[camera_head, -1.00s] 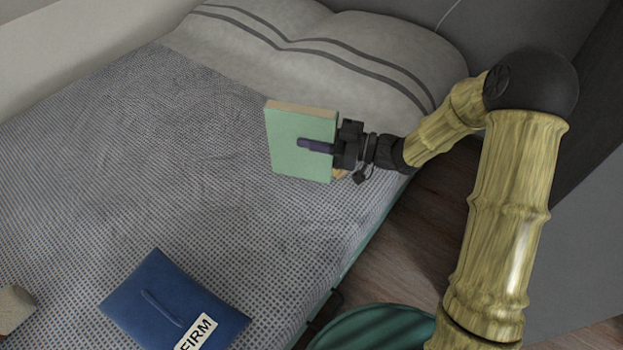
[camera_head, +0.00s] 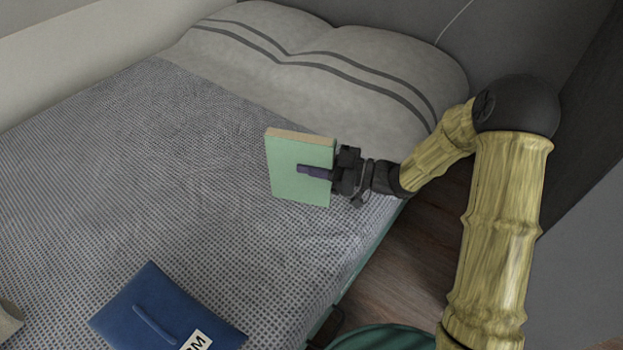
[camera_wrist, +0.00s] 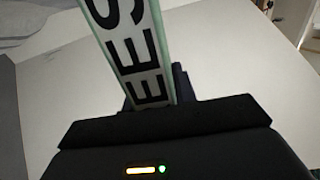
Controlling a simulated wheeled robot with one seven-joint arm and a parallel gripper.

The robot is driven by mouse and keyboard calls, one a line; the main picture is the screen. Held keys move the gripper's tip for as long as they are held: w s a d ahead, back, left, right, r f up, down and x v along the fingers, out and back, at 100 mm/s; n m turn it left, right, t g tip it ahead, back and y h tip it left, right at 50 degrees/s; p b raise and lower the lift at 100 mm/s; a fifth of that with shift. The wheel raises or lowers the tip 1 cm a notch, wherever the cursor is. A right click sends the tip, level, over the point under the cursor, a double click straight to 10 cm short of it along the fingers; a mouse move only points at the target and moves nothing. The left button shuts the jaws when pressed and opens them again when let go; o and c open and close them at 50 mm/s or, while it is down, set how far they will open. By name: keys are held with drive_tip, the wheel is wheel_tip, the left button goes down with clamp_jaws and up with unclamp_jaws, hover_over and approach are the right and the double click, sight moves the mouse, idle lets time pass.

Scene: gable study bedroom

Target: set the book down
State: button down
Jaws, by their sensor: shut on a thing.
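A book with a pale green cover (camera_head: 290,187) is held upright over the bed in the head view. My gripper (camera_head: 318,173) is shut on the book from the right, with one dark finger across its cover. In the wrist view the book's spine (camera_wrist: 140,60) carries large black letters on white and rises from between my jaws. I cannot tell whether the book's lower edge touches the blanket or is just above it.
The bed's checked blanket (camera_head: 130,180) is mostly bare around the book. Grey striped pillows (camera_head: 330,65) lie behind. A blue labelled cushion or pouch (camera_head: 160,310) lies at the front, a pale object (camera_head: 8,320) at the left edge. A green round thing (camera_head: 385,338) stands beside the bed.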

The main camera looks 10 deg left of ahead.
sight(312, 179)
drive_tip(key=shift+f+b, duration=1.45)
drive_tip(key=shift+f, duration=1.2)
drive_tip(key=c, duration=1.1)
unclamp_jaws()
drive_tip(key=shift+w, duration=0.1)
drive_tip(key=shift+d, duration=0.1)
drive_tip(key=shift+r, duration=0.25)
drive_tip(key=d+p, duration=0.4)
drive_tip(key=d, duration=0.8)
drive_tip(key=shift+f, duration=0.1)
